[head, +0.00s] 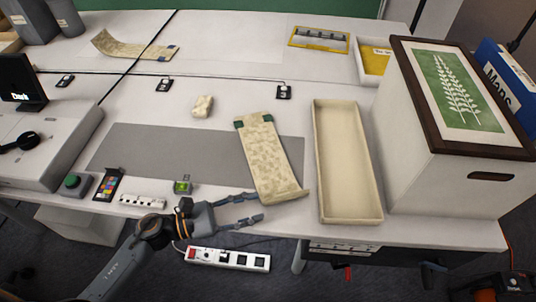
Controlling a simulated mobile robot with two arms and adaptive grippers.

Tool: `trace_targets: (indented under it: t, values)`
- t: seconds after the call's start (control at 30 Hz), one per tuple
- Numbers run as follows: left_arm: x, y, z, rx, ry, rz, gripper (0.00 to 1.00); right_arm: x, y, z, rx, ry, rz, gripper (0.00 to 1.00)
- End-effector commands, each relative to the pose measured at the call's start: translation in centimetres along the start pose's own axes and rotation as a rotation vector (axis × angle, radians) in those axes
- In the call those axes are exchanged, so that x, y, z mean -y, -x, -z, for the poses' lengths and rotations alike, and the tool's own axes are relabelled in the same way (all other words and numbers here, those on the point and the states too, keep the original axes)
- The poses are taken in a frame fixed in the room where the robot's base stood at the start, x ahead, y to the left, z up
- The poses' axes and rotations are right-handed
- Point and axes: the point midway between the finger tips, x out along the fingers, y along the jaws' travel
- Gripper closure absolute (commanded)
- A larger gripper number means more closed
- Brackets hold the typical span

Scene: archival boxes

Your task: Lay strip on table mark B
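A pale patterned strip (266,160) with a dark green end lies on the table, partly over a grey mat (150,153). Its near end curls up close to the table's front edge. A second similar strip (135,47) lies at the back left with a raised left end. My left gripper (258,207) is open and empty at the front edge, just left of the near strip's curled end. My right gripper is out of view.
A long cream tray (347,205) stands right of the near strip, beside a large white box (440,185) with a framed fern picture (458,90). A small beige block (203,106) lies behind the mat. A grey device (40,145) stands at left.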

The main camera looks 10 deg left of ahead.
Motion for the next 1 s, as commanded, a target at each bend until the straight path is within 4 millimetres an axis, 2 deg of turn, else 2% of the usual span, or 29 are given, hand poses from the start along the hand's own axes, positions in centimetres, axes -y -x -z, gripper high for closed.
trace_targets:
  t: [0.1, 0.37, 0.63, 0.77, 0.97, 1.0]
  values:
    - [-0.2, -2.2, -0.3, 0.002, 0.0, -0.002, 0.64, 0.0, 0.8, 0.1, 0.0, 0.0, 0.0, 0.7]
    - [-0.1, -4.2, -0.1, 0.0, 0.001, -0.001, 0.64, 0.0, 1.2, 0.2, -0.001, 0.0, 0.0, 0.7]
    - [-0.1, -8.3, -0.2, 0.001, 0.003, -0.002, 0.64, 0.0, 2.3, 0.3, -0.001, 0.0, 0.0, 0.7]
    - [-0.1, -9.2, -0.1, 0.0, 0.002, -0.001, 0.64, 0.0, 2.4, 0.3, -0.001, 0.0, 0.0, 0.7]
    - [0.0, -9.2, 0.0, -0.001, 0.002, -0.001, 0.64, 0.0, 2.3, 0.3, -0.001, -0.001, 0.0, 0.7]
    - [0.0, -9.2, 0.0, -0.001, 0.002, -0.001, 0.68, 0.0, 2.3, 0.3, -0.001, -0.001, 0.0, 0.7]
